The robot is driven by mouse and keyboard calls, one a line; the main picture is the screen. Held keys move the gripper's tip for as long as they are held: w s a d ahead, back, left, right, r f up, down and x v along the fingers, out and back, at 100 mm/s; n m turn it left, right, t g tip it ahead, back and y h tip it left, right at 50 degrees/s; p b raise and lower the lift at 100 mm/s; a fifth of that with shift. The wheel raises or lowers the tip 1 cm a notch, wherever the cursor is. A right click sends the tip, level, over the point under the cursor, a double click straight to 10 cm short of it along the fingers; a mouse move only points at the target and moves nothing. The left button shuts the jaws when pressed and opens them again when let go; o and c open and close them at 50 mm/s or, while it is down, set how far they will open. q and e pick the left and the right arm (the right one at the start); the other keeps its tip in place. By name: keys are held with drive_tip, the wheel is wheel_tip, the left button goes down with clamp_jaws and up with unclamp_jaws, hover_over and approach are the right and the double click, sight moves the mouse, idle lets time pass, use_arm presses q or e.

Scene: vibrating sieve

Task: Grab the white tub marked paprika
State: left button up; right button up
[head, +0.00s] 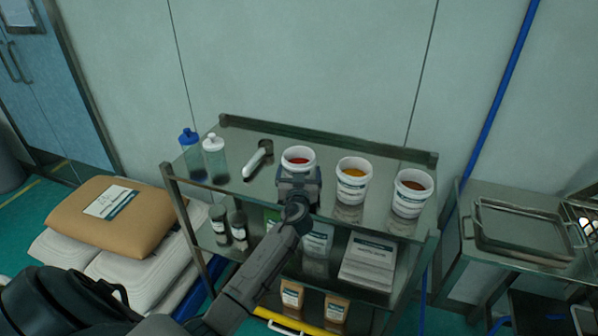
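Three white tubs stand on the top shelf of a metal rack (252,198). The left tub (298,153) holds red contents, the middle tub (352,188) yellow-orange contents, and the right tub (411,200) dark red-brown contents. Their labels are too small to read, so I cannot tell which is marked paprika. My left gripper (298,174) is at the near side of the left tub and hides its lower part. Its fingers are not clearly visible, and I cannot tell whether it grips the tub. My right gripper is not in view.
A blue-capped bottle (192,158), a white-capped bottle (215,160) and a scoop (257,159) stand or lie left of the tubs. Jars and packets fill the lower shelves. Stacked sacks (110,215) lie at left. A metal tray (522,230) sits on a right table.

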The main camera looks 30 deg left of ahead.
use_arm(q)
drive_tip(key=c, duration=0.9)
